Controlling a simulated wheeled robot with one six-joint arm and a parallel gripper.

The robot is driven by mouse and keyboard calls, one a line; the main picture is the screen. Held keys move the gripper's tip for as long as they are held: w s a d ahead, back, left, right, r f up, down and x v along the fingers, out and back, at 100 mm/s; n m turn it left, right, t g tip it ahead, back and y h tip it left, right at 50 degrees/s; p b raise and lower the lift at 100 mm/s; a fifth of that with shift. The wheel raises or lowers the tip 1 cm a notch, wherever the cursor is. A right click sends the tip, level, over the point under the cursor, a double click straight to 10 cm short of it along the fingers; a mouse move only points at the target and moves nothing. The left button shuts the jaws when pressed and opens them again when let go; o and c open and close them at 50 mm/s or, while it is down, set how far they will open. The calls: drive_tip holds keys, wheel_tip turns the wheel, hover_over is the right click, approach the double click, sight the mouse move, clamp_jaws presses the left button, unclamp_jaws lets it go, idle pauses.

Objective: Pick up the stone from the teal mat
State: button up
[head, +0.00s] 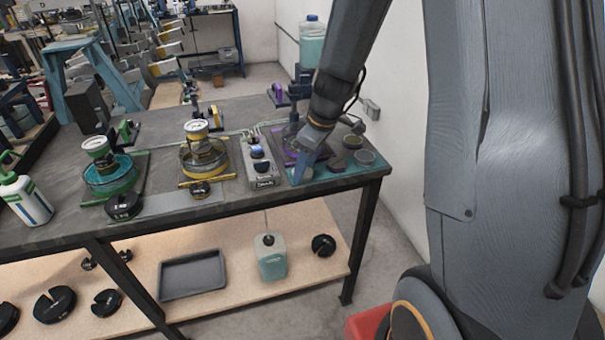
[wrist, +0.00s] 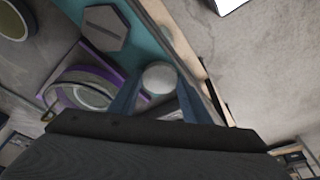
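The teal mat (head: 340,179) lies at the right front corner of the workbench; it also shows in the wrist view (wrist: 150,42). A pale grey, rounded thing, which looks like the stone (wrist: 160,77), lies on it near the bench edge. My gripper (head: 298,178) points down at the mat's left part. In the wrist view, the blue fingers of my gripper (wrist: 158,88) stand apart, one on each side of the stone, with a narrow gap visible at the left finger. In the head view the gripper hides the stone.
A dark hexagonal piece (wrist: 105,28) and a grey round dish (head: 365,157) are beside the gripper. A purple-edged round device (wrist: 80,92) stands close by. A switch box (head: 259,165) is to the left. The bench's front edge (head: 330,187) is near.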

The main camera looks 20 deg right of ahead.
drive_tip(key=c, duration=0.4)
